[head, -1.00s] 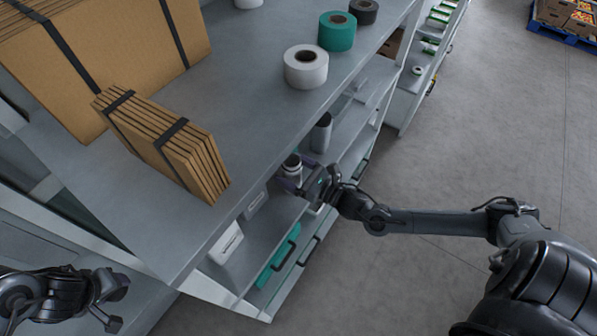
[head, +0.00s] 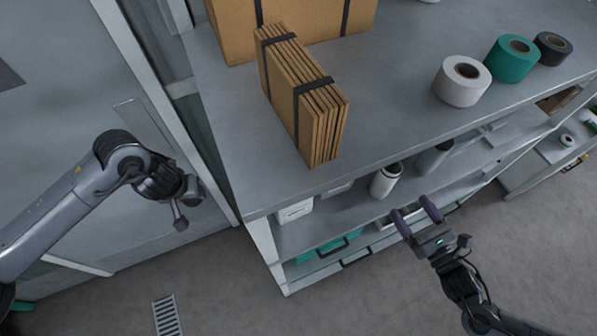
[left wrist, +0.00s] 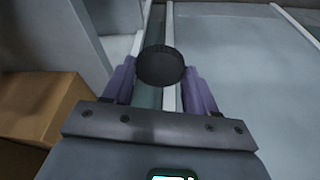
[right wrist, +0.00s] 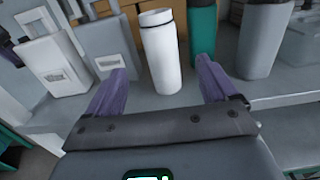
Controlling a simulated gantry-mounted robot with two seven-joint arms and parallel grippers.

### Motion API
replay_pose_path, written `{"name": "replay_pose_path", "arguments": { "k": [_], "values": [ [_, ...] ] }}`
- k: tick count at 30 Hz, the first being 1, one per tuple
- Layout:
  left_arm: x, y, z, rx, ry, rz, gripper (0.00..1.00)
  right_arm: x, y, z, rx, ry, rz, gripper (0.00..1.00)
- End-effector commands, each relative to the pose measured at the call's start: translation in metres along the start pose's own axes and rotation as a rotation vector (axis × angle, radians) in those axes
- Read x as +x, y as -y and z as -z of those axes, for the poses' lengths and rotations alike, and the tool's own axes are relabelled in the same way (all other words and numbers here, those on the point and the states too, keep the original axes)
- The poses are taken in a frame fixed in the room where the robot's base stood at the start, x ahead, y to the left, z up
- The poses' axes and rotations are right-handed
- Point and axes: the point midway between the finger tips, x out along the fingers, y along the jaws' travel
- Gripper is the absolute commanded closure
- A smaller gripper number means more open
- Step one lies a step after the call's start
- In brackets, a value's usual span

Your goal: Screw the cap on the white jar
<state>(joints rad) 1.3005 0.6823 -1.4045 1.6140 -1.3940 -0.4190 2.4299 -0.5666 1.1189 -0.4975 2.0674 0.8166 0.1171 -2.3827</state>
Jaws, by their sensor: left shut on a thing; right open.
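The white jar (head: 385,182) stands upright on the shelf under the bench top. In the right wrist view the white jar (right wrist: 161,55) shows a thin dark line near its top, beyond and between my fingertips. My right gripper (head: 417,212) is open and empty, in front of the jar and apart from it. Its purple fingers also show in the right wrist view (right wrist: 160,82). My left gripper (left wrist: 160,80) is shut on a round black cap (left wrist: 161,66), well away from the jar. In the head view my left gripper (head: 181,212) is beside the bench's left end; the cap cannot be made out there.
A grey cylinder (head: 434,157) stands right of the jar, and a white container (head: 295,211) left of it. The bench top (head: 400,115) overhangs the shelf. Strapped cardboard (head: 303,100) and a white roll (head: 462,82) stand on it. The floor in front is clear.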

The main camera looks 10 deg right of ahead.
Motion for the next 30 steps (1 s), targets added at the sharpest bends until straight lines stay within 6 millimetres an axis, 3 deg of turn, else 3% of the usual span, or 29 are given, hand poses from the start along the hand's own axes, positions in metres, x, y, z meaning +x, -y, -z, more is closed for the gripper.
{"name": "replay_pose_path", "arguments": {
  "k": [15,20,26,30],
  "values": [
    [0.000,0.000,0.000,0.000,0.000,0.000,0.71,-0.004,0.000,0.000,0.001,0.000,0.001,0.14],
    [0.000,0.000,0.000,0.000,0.000,0.000,0.71,-0.002,-0.002,0.004,0.073,-0.021,0.024,0.14],
    [0.000,0.000,0.000,0.000,0.000,0.000,0.71,0.003,-0.012,0.023,0.415,-0.111,0.143,0.14],
    [0.000,0.000,0.000,0.000,0.000,0.000,0.71,0.005,-0.027,0.043,0.815,-0.198,0.299,0.14]
  ]
}}
